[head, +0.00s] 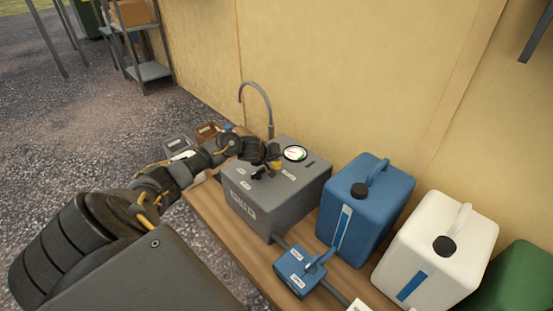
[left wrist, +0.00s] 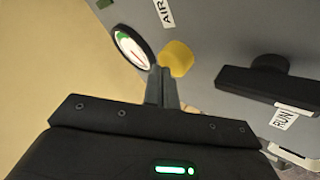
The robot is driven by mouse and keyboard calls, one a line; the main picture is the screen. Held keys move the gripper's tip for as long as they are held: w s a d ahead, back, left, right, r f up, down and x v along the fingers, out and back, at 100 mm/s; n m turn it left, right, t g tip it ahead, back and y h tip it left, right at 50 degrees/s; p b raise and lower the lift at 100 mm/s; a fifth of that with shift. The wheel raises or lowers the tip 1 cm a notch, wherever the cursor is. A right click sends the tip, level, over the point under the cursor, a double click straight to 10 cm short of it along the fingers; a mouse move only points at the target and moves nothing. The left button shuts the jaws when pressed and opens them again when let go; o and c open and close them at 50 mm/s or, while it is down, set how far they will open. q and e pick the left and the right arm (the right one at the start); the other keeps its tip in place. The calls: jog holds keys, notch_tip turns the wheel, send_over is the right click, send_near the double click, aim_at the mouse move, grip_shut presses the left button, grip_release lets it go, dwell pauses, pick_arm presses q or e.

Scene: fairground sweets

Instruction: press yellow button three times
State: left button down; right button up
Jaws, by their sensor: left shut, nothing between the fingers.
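The yellow button (head: 277,165) sits on top of a grey machine box (head: 301,190), near a round gauge (head: 295,153). In the left wrist view the yellow button (left wrist: 178,58) is close to my fingertips, beside the gauge (left wrist: 131,47). My left gripper (head: 267,170) is over the box top, and its shut, empty fingers show in the left wrist view (left wrist: 162,80). The fingertips look very near the button's edge; I cannot tell whether they touch it. My right gripper is not in view.
A black handle with a RUN label (left wrist: 284,120) stands near the button. A curved grey pipe (head: 258,98) rises behind the box. Blue (head: 363,205) and white (head: 437,245) canisters stand to the right on the wooden bench (head: 218,221), before a yellow wall.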

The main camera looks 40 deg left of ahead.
pick_arm(q)
jog(key=shift+d+f, duration=0.1)
jog(key=shift+f, duration=0.4)
dwell(0.4)
jog(key=shift+r+p, duration=1.3)
jog(key=shift+p, duration=0.4)
jog(key=shift+r+p, duration=0.15)
jog(key=shift+p, duration=0.45)
jog(key=shift+f, duration=0.2)
